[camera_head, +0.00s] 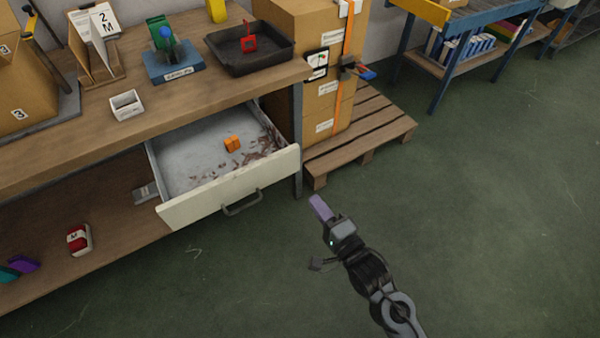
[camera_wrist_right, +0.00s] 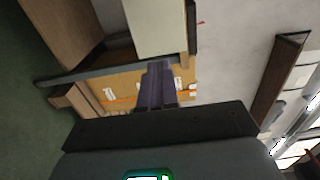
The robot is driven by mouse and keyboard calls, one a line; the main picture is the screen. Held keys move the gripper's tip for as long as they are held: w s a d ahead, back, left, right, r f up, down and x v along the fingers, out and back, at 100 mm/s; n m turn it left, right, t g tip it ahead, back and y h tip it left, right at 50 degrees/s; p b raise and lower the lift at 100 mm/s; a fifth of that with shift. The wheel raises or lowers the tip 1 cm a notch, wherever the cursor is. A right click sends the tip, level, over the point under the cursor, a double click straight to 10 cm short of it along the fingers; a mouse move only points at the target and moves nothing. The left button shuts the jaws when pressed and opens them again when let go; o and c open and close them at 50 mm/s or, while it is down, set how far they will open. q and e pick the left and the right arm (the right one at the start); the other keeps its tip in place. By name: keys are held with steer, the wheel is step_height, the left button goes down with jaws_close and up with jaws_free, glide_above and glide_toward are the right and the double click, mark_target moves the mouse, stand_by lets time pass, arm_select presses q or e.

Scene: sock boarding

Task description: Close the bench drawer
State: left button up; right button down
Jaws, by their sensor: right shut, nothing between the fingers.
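The bench drawer (camera_head: 228,190) stands pulled out from under the wooden bench top, with a cream front and a dark handle (camera_head: 242,204). An orange block (camera_head: 232,144) lies inside it, near reddish-brown marks on the drawer floor. My right gripper (camera_head: 318,205) is shut and empty, with its purple fingers to the right of the drawer front and apart from it. In the right wrist view the purple fingers (camera_wrist_right: 157,86) are together, and a pale panel (camera_wrist_right: 153,25), seemingly the drawer front, shows beyond them. My left gripper is not in view.
The bench top (camera_head: 60,150) holds a black tray (camera_head: 285,60), a blue stand (camera_head: 172,75) and a small white box (camera_head: 126,105). A wooden pallet (camera_head: 375,125) with stacked cartons (camera_head: 310,20) stands right of the bench. The green floor before the drawer is clear.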

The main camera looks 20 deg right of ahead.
steer(key=b, duration=0.5)
glide_toward(288, 164)
steer(key=x, duration=0.4)
steer(key=shift+w+a+f, duration=0.1)
steer(key=shift+w+f, duration=0.15)
steer(key=shift+w, duration=0.1)
steer(key=shift+b+x, duration=0.3)
steer(key=shift+x, duration=0.6)
steer(key=shift+w+r, duration=0.15)
steer(key=shift+w, duration=0.1)
